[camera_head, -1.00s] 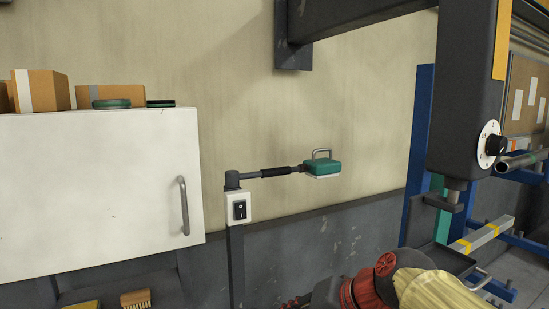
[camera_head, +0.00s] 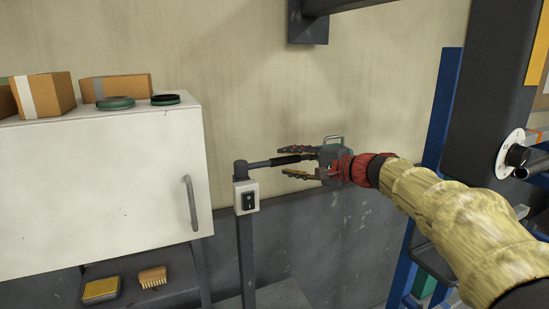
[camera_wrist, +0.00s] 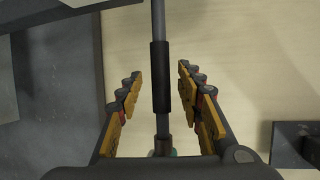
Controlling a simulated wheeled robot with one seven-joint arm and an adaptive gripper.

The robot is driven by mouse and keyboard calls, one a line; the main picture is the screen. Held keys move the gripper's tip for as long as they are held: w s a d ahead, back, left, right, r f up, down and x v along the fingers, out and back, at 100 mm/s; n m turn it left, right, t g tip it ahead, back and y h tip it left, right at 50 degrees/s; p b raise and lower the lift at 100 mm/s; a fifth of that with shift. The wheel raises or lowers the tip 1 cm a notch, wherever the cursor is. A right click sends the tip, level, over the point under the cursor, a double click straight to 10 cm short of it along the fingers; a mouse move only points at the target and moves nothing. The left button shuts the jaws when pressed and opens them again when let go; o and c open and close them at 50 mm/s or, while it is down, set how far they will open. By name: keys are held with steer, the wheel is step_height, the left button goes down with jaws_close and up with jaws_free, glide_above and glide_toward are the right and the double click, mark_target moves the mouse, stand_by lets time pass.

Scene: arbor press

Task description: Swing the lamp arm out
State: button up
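The lamp arm (camera_head: 262,164) is a grey bar with a black sleeve, reaching right from a pivot on top of a dark post. Its green lamp head (camera_head: 333,139) is mostly hidden behind my gripper, with the handle loop showing above. My gripper (camera_head: 282,162) is open, with its fingers pointing left near the black sleeve. In the wrist view the black sleeve (camera_wrist: 161,78) runs between the two open fingers (camera_wrist: 158,90), with a gap on each side. I see no contact.
A white switch box (camera_head: 246,197) is on the post below the pivot. A white cabinet (camera_head: 95,190) with boxes on top stands at left. The dark press column (camera_head: 490,90) and blue frame (camera_head: 441,120) are at right. Wall space above the lamp arm is clear.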

mark_target(274, 159)
steer(key=p+x, duration=0.1)
steer(key=x, duration=0.4)
steer(key=shift+w+a+f, duration=0.1)
steer(key=shift+w+a, duration=0.25)
steer(key=shift+a, duration=0.2)
steer(key=shift+w+a+f, duration=0.1)
steer(key=shift+w, duration=0.05)
steer(key=shift+c, duration=0.9)
steer(key=c, duration=0.7)
steer(key=shift+f, duration=0.1)
jaws_close()
